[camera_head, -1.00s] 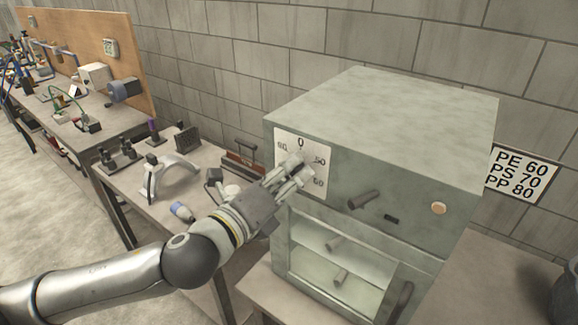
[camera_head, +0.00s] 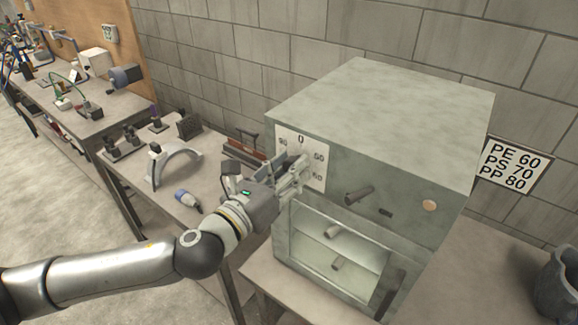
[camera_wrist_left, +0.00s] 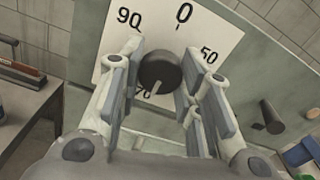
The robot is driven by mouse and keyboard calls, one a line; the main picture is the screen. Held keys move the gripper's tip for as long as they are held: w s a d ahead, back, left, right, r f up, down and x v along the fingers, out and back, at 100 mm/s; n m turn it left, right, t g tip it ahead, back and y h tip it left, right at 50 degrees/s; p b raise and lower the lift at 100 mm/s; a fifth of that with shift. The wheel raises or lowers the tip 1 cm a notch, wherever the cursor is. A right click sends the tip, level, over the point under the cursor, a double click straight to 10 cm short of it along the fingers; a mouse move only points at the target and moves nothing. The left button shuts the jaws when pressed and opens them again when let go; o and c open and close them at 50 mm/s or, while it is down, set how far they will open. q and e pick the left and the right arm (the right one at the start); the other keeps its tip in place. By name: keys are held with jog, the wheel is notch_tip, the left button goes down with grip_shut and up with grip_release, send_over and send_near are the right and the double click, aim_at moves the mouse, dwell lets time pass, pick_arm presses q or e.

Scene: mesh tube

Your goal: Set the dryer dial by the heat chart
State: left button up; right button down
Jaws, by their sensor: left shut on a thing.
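The dryer (camera_head: 390,105) is a grey-green box with a white dial plate (camera_head: 314,150) on its front. In the left wrist view, the dial plate (camera_wrist_left: 213,30) shows 90, 0 and 50; a lower number is partly hidden. The dark round dial knob (camera_wrist_left: 160,68) has a pale pointer directed downward, towards that number. My left gripper (camera_head: 300,170) is at the plate, its fingers on both sides of the knob, shut on it; it also shows in the left wrist view (camera_wrist_left: 160,90). The heat chart (camera_head: 512,165) on the wall reads PE 60, PS 70, PP 80.
A dark handle (camera_head: 360,195) and a round orange button (camera_head: 429,206) are on the dryer front, right of the dial. Below is a windowed chamber (camera_head: 340,240). A bench (camera_head: 205,205) with tools is on the left; a grey bucket (camera_head: 556,285) stands at the right.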

pick_arm(q)
jog(key=shift+f, duration=0.1)
dwell(0.3)
jog(key=o, duration=1)
jog(key=v, duration=1.2)
jog(key=shift+w, duration=0.1)
